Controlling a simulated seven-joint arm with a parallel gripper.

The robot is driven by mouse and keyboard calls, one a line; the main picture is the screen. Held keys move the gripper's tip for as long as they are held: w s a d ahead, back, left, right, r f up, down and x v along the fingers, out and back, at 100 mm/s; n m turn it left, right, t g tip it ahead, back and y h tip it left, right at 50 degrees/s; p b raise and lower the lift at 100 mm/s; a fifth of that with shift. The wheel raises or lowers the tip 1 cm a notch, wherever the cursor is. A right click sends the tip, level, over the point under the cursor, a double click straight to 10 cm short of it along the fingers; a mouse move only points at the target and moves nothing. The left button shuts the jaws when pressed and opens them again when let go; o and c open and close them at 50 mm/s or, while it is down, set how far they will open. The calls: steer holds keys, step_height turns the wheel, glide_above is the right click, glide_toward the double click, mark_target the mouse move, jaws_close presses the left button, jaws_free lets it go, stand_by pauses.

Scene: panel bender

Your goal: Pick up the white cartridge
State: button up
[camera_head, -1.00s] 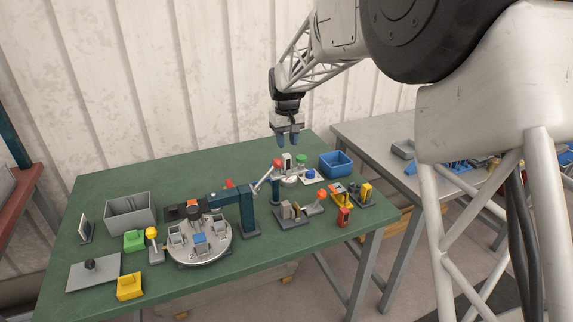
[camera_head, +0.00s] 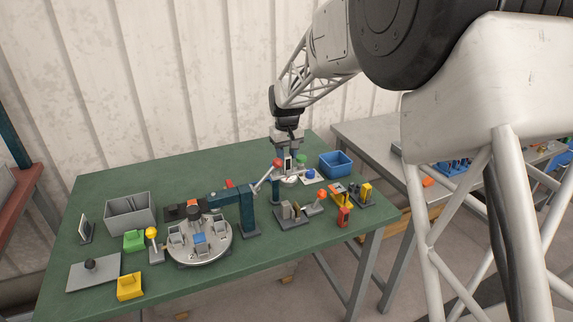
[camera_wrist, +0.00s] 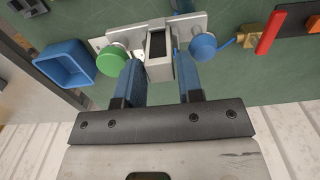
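The white cartridge (camera_wrist: 159,68) is an upright white block with a dark face, standing at a small pale fixture on the green table. It also shows in the head view (camera_head: 288,163), just under my gripper (camera_head: 287,153). In the wrist view my gripper (camera_wrist: 160,82) has its two blue fingers apart, one on each side of the cartridge's near end. A gap shows between each finger and the cartridge, so it is not clasped. The cartridge's lower part is hard to make out.
A green knob (camera_wrist: 112,63) and a blue knob (camera_wrist: 203,46) flank the cartridge closely. A blue bin (camera_head: 336,164) stands to the right. A teal post with an arm (camera_head: 247,209) and a round turntable (camera_head: 199,248) stand to the left. The table's back is clear.

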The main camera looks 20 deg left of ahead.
steer(key=shift+f, duration=1.4)
steer(key=c, duration=0.5)
steer(key=shift+r, duration=0.15)
steer(key=shift+r, duration=1.45)
steer(key=shift+s+d+r, duration=0.1)
steer(key=shift+s+r, duration=0.1)
steer(key=shift+r, duration=0.05)
steer(key=s+d, duration=0.3)
steer(key=s, duration=0.1)
steer(key=s+d+r, duration=0.1)
steer(key=s+d, duration=0.2)
steer(key=s, duration=0.1)
steer(key=s+d, duration=0.2)
steer(key=s, duration=0.3)
steer(key=shift+d+r, duration=0.2)
steer(key=shift+d, duration=0.2)
